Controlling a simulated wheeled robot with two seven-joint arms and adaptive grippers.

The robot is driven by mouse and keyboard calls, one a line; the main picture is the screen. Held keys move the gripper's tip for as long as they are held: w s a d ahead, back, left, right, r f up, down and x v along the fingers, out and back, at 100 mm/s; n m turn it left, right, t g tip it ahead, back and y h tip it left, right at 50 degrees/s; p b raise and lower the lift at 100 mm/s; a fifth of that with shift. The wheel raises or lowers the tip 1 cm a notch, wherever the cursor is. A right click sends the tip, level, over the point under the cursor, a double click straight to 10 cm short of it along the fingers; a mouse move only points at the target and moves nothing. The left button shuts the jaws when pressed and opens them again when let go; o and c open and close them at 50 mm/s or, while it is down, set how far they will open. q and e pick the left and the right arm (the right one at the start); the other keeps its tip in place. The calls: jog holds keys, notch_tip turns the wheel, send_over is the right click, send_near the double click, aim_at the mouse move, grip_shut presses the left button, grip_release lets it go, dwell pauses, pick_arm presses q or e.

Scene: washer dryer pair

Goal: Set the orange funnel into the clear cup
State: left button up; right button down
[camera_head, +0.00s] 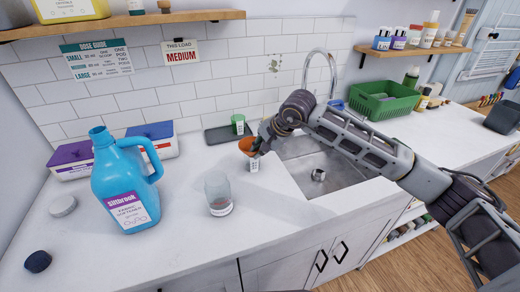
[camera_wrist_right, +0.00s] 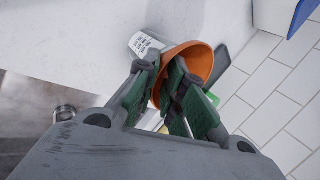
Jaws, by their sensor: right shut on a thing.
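The orange funnel (camera_head: 246,146) is at the back of the counter, left of the sink; its wide rim also shows in the right wrist view (camera_wrist_right: 200,58). My right gripper (camera_head: 258,147) reaches in from the right and is shut on the funnel, partly hiding it. The clear cup (camera_head: 219,196) stands upright on the counter, nearer and to the left, apart from the funnel. A small white labelled item (camera_head: 254,165) is just below the funnel; I cannot tell whether they touch. My left gripper is not in view.
A blue detergent bottle (camera_head: 124,185) stands left of the cup, with lidded boxes (camera_head: 71,160) behind. A green-topped item (camera_head: 238,124) stands on a dark tray (camera_head: 222,134) behind the funnel. The sink (camera_head: 325,178) and faucet (camera_head: 320,66) are right. Counter in front of the cup is clear.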

dwell(0.3)
jog(key=c, duration=1.4)
grip_release()
jog(key=shift+c, duration=0.2)
jog(key=shift+r, duration=0.1)
jog(key=v, duration=1.1)
jog(key=shift+s+d+r, duration=0.15)
jog(key=shift+s+r, duration=0.05)
jog(key=shift+r, duration=0.1)
